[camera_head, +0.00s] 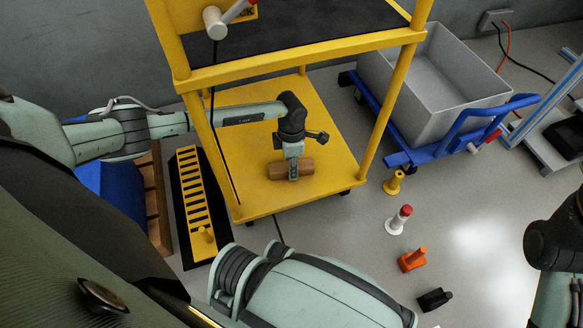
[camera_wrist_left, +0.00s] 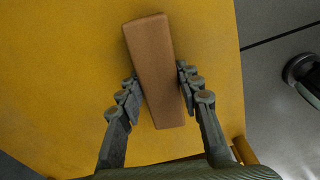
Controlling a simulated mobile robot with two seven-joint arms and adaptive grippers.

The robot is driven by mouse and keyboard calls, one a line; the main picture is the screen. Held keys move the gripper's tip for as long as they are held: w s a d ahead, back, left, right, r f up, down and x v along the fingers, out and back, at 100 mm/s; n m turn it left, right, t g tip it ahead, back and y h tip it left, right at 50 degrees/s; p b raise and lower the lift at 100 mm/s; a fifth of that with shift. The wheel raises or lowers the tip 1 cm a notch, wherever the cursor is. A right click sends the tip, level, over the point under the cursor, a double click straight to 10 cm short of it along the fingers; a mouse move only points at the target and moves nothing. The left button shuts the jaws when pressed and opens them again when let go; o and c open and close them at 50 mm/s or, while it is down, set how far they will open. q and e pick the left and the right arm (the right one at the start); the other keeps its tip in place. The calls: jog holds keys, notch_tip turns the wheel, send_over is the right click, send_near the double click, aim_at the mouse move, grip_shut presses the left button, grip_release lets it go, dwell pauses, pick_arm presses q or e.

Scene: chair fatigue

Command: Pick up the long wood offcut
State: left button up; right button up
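The long wood offcut (camera_head: 306,167) is a brown block lying across the yellow cart's lower shelf (camera_head: 250,200), near its front right part. In the left wrist view the offcut (camera_wrist_left: 154,65) runs lengthwise between the fingers, a little tilted. My left gripper (camera_head: 292,171) reaches down over the middle of it. In the left wrist view the left gripper (camera_wrist_left: 158,76) has one finger on each side, both pads close against the block's long sides with no clear gap. It looks shut on the offcut, which still appears at shelf level.
The cart's yellow posts and dark upper shelf (camera_head: 300,35) frame the arm. A grey bin (camera_head: 440,110) on a blue trolley stands right. Small yellow, white-red, orange (camera_head: 412,260) and black items (camera_head: 434,299) stand on the floor. A black-and-yellow slotted rack (camera_head: 190,190) is left.

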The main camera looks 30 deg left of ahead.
pick_arm(q)
jog(key=c, duration=0.6)
jog(key=shift+r, duration=0.15)
